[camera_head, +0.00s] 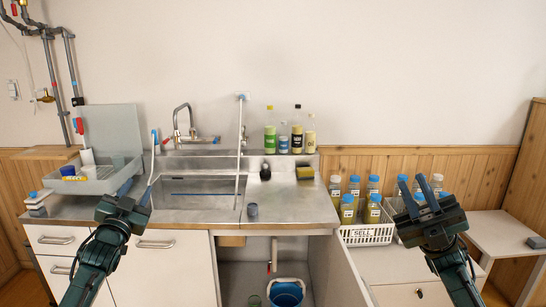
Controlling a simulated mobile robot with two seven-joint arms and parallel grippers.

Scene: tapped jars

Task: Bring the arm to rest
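My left gripper (138,188) is raised in front of the left end of the steel counter (285,205). Its two fingers point up and away, apart, with nothing seen between them. My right gripper (414,184) is raised at the right, in front of the jars, with its fingers apart and nothing seen between them. Several jars with blue lids (347,209) stand in a white basket marked SELL (368,235), left of my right gripper. Another jar (437,183) shows behind my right gripper, which hides part of that area.
The counter has a sink (195,190), a tap (180,125), a small dark cup (252,210), a sponge (305,173) and bottles (270,132). A grey dish tray (85,182) stands left. A blue bucket (286,293) is under the counter. The counter's front right is clear.

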